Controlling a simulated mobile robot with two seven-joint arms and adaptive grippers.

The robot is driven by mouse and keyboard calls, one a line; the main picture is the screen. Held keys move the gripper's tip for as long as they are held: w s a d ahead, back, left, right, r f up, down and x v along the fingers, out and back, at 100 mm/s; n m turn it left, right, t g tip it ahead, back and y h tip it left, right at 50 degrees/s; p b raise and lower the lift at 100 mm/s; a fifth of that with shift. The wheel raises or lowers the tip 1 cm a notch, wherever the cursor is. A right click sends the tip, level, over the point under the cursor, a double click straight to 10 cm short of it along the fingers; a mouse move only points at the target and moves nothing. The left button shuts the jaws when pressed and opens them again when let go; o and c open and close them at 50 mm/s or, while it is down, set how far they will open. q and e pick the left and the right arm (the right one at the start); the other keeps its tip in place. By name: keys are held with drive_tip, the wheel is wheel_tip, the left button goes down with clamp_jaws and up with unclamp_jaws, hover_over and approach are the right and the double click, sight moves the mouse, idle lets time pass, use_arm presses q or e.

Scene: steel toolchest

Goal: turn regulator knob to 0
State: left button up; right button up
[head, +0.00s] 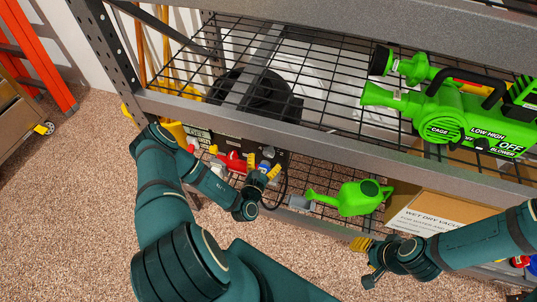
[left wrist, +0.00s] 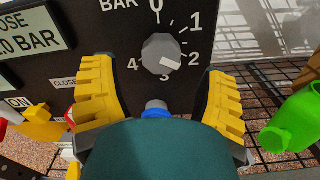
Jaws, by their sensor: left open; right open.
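The grey regulator knob (left wrist: 161,53) sits on a dark panel (left wrist: 110,40) with a dial marked 0 at the top, then 1, 2, 3 and 4 clockwise. Its white marker sits at the lower right, between 2 and 3. My left gripper (left wrist: 160,72) is open, with one yellow finger on each side below the knob, apart from it. In the head view, my left gripper (head: 262,175) is in front of the panel under the wire shelf; the knob cannot be made out there. My right gripper (head: 365,262) is open and empty before the cardboard box.
A green watering can (head: 352,198) stands right of the panel. A cardboard box (head: 450,215) is farther right. A green blower (head: 460,115) lies on the wire shelf above. A yellow valve handle (left wrist: 40,125) is left of my left gripper. Carpet on the left is clear.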

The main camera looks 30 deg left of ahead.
sight(267, 155)
use_arm(q)
drive_tip(key=shift+x, duration=2.05)
drive_tip(key=shift+d, duration=0.1)
drive_tip(key=c, duration=1.2)
